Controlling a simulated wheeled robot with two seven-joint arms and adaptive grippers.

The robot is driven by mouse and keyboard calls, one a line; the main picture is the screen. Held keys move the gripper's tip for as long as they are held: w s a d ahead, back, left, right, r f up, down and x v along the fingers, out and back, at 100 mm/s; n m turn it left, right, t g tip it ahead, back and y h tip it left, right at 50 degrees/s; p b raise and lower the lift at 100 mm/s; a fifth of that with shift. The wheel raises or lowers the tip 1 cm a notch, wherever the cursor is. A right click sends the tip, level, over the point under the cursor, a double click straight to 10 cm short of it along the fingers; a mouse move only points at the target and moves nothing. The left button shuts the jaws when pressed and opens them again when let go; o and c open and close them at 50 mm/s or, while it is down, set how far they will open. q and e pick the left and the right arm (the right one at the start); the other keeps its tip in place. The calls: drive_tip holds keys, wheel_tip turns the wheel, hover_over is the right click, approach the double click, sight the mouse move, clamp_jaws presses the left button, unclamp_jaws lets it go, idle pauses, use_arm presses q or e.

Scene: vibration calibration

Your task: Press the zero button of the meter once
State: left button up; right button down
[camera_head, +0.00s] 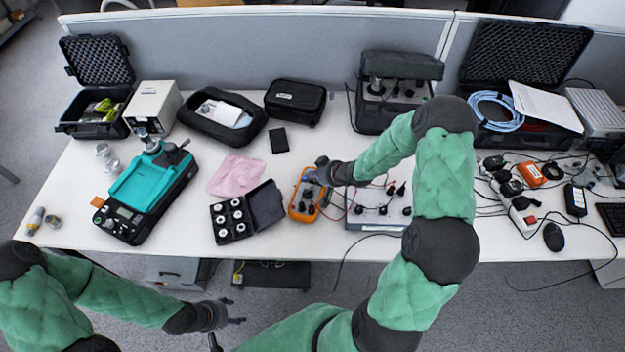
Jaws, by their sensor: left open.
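An orange handheld meter (294,209) lies on the white table, with dark plugs and red and black leads at its lower part. My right gripper (313,178) is over the upper right part of the meter and hides part of its face. I cannot make out the zero button, nor whether the fingertips touch the meter. The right gripper's fingers are too small to read as open or shut. My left gripper (238,310) is open and empty in front of the table, low at the bottom of the view, well away from the meter.
Left of the meter are an open black case (262,207) of round weights, a pink cloth (237,174) and a teal instrument (150,185). A grey box (375,218) with leads stands close on the right. A black case (296,101) lies behind.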

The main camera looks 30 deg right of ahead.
sight(314, 181)
drive_tip(key=shift+f, duration=0.1)
drive_tip(key=shift+f, duration=0.3)
drive_tip(key=shift+f+b, duration=0.3)
drive_tip(key=shift+f, duration=0.1)
idle(0.9)
drive_tip(key=shift+r, duration=0.1)
drive_tip(key=shift+r+p, duration=0.7)
drive_tip(key=shift+p, duration=0.2)
wheel_tip(314, 181, up, 5)
drive_tip(key=p, duration=0.5)
